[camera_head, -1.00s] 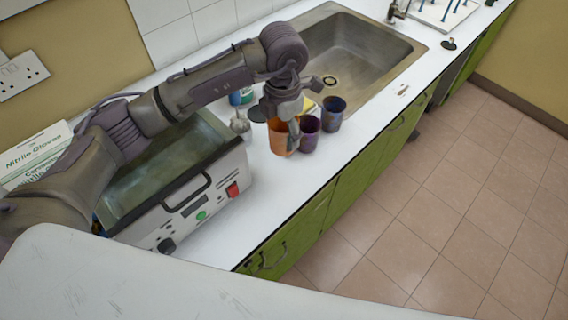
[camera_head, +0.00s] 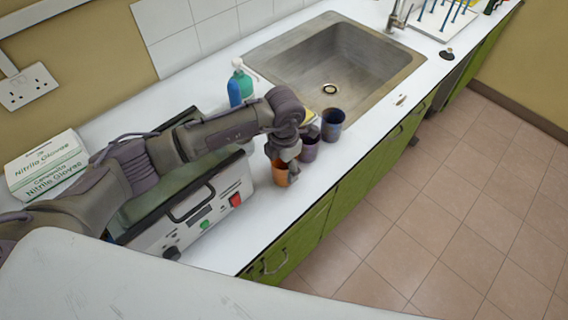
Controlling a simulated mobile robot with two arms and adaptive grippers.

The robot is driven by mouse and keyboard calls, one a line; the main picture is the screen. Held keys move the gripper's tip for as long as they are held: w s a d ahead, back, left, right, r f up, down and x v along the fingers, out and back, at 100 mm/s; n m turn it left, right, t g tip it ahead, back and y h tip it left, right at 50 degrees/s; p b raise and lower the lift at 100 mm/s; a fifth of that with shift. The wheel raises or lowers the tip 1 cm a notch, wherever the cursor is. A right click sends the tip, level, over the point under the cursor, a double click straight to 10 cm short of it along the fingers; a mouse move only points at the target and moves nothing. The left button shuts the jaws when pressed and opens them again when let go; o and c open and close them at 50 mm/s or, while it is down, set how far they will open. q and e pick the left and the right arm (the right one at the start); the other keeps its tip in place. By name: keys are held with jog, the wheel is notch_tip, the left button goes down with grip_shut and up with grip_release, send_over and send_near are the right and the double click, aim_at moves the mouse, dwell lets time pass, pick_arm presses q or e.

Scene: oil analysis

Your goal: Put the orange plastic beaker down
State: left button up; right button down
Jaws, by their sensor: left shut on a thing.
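The orange plastic beaker (camera_head: 280,176) is upright at the near side of the white counter (camera_head: 262,218), close to its front edge. My left gripper (camera_head: 289,172) reaches down over it and is shut on it, covering its right side and part of its rim. I cannot tell whether the beaker's base touches the counter. My right gripper is not in view.
A water bath (camera_head: 160,240) with a handle stands to the left. Soap bottles (camera_head: 240,84) stand by the sink. The counter's front edge is close.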

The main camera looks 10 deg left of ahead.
pick_arm(q)
jog(key=shift+f, duration=0.2)
jog(key=o, duration=1)
jog(key=shift+o, duration=0.2)
jog(key=shift+r, duration=0.1)
